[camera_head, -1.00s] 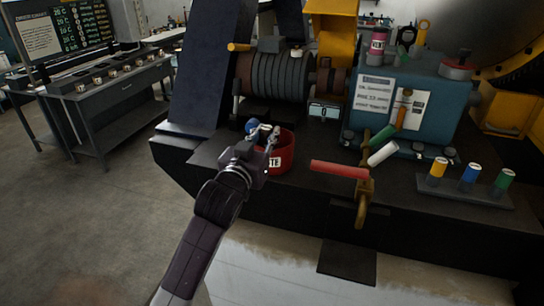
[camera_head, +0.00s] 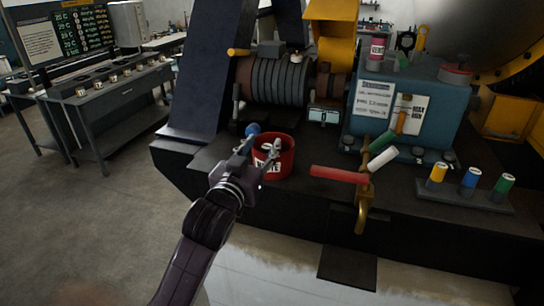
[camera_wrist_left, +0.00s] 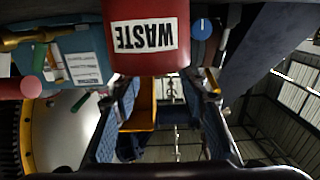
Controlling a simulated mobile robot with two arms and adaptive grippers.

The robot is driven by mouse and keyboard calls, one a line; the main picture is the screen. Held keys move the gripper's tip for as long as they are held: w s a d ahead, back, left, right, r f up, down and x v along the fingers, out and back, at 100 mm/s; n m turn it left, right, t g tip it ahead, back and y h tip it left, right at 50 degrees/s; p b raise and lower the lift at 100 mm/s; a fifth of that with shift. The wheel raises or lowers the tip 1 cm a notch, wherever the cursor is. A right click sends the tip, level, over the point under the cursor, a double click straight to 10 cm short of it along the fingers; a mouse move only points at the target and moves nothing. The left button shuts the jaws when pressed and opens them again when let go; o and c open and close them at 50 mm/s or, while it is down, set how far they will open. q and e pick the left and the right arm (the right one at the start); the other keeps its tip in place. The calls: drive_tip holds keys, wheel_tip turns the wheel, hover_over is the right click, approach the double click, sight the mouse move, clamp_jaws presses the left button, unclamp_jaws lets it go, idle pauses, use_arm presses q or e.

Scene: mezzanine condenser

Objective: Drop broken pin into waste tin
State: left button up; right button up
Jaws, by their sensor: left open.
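The red waste tin (camera_head: 284,163) stands upright on the dark machine ledge, in front of the ribbed drum. Its white label shows upside down in the left wrist view (camera_wrist_left: 150,62). My left gripper (camera_head: 262,148) is at the near left side of the tin, its fingers in front of the tin's wall and rim. In the left wrist view its two fingers (camera_wrist_left: 162,88) are spread wide with nothing between them. A small pale shape shows at the tin's mouth; I cannot tell whether it is the broken pin or a fingertip. My right gripper is not in view.
A blue knob (camera_head: 252,130) stands just left of the tin. A red-handled brass lever (camera_head: 340,174) sticks out to its right. A rack with yellow, blue and green cylinders (camera_head: 470,193) lies further right. Open floor is at the left.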

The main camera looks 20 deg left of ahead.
use_arm(q)
drive_tip(key=s, duration=0.8)
drive_tip(key=shift+s+a, duration=0.15)
drive_tip(key=shift+s, duration=0.1)
